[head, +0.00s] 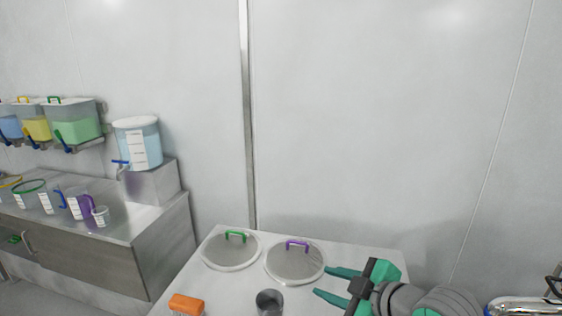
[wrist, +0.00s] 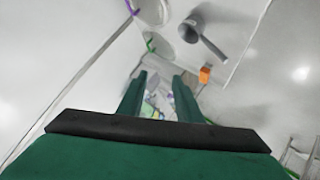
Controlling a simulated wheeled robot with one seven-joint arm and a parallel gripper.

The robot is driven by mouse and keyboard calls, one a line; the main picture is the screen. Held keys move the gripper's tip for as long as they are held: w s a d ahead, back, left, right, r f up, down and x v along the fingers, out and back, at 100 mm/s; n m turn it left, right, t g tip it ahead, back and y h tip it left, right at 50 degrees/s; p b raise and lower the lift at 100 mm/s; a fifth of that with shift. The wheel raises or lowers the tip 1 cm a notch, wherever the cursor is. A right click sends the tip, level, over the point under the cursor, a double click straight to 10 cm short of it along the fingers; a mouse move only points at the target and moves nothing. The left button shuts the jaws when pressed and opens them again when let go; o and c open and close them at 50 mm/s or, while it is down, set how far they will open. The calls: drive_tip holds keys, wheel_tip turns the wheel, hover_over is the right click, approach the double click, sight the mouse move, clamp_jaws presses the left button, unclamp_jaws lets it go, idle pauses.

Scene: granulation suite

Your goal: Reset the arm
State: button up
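My gripper (head: 322,282) is at the lower right in the head view, with its two green fingers pointing left. The fingers are spread apart with nothing between them, so it is open and empty. It appears to be above the white table (head: 345,257), near the lid with the purple handle (head: 297,266). In the wrist view the two green fingers (wrist: 160,98) are also apart, and only a distant, cluttered background shows between them.
A lid with a green handle (head: 231,252), an orange block (head: 186,304) and a grey cup (head: 269,301) are on the table. A steel counter (head: 130,225) at left bears several jugs and a blue-liquid tank (head: 138,144). A chrome object (head: 520,306) is at far right.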

drive_tip(key=w+a+f+m+t+y, duration=0.15)
drive_tip(key=w+a+m+t, duration=0.25)
drive_tip(key=a+m+t, duration=0.4)
drive_tip(key=s+a+f+m+h, duration=0.25)
drive_tip(key=s+f+m, duration=0.2)
drive_tip(key=f, duration=0.35)
drive_tip(key=s+a+f+m+h, duration=0.1)
drive_tip(key=s+f+m+h, duration=0.35)
drive_tip(key=f, duration=0.35)
drive_tip(key=s+f+m+g+h, duration=0.1)
drive_tip(key=s+f, duration=0.4)
drive_tip(key=s, duration=0.2)
drive_tip(key=s+f+h, duration=0.1)
drive_tip(key=s+f, duration=0.4)
drive_tip(key=s, duration=0.3)
drive_tip(key=s+n+g+y, duration=0.1)
drive_tip(key=s+n, duration=0.3)
drive_tip(key=s, duration=1.2)
drive_tip(key=shift+s+d+f, duration=0.15)
drive_tip(key=shift+d, duration=0.3)
